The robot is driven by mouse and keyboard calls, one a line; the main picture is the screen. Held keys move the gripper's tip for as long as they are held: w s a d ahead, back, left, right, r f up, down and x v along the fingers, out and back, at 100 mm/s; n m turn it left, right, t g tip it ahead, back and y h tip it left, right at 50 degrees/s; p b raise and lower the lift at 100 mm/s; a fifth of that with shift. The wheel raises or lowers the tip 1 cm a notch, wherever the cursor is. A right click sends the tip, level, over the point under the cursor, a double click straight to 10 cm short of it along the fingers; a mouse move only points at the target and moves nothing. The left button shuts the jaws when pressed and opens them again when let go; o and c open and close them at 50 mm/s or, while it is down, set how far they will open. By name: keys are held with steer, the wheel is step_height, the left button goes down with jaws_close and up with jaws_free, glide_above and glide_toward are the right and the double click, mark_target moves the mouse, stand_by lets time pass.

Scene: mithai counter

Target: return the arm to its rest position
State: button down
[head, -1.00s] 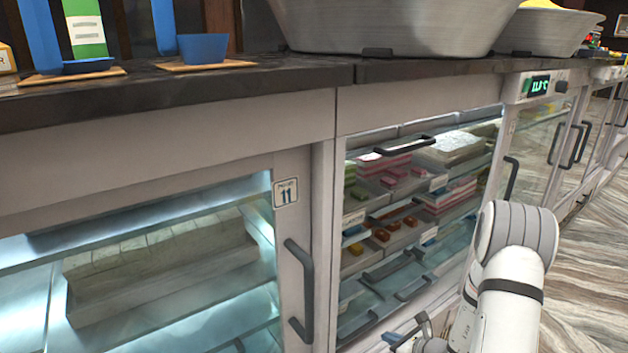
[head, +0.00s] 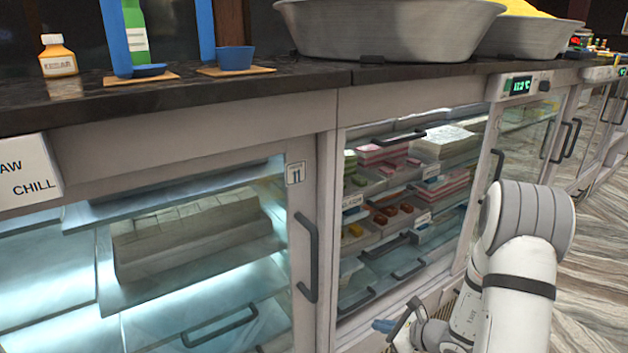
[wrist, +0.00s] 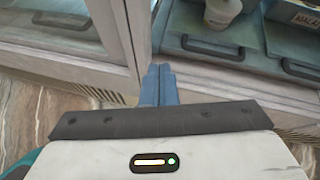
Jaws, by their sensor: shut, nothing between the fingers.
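My gripper (wrist: 158,85) shows in the wrist view with its two blue fingers pressed together and nothing between them. In the head view my gripper (head: 384,325) is low at the bottom centre, in front of the lower part of the glass cabinet (head: 328,230). My white arm comes in from the bottom right and is folded. In the wrist view the fingers point toward the cabinet front, near a door frame post (wrist: 128,35). I cannot tell the exact gap between fingertips and cabinet.
A door handle (head: 307,257) sticks out left of my gripper. Striped floor (head: 590,260) is open at the right.

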steer(key=s+a+r+n+g+p, duration=0.25)
steer(key=s+r+n, duration=0.2)
steer(key=r, duration=0.35)
steer(key=s+a+r+n+g+p, duration=0.25)
steer(key=a+r+n+p, duration=0.2)
steer(key=r, duration=0.35)
steer(key=s+a+r+n+g+p, duration=0.25)
steer(key=s+r+n, duration=0.25)
steer(key=r, duration=0.3)
steer(key=s+d+r+n+h+p, duration=0.3)
steer(key=s+r+n+h+p, duration=0.1)
steer(key=r, duration=0.5)
steer(key=s+d+r+n+t+h+p, duration=0.1)
steer(key=s+d+r+n+h+p, duration=0.3)
steer(key=s+r+n+p, duration=0.3)
step_height(320, 180, up, 4)
steer(key=shift+s+f+h, duration=0.2)
steer(key=shift+f+h, duration=0.05)
steer(key=shift+h, duration=0.05)
steer(key=shift+d+t, duration=0.1)
steer(key=shift+t, duration=0.15)
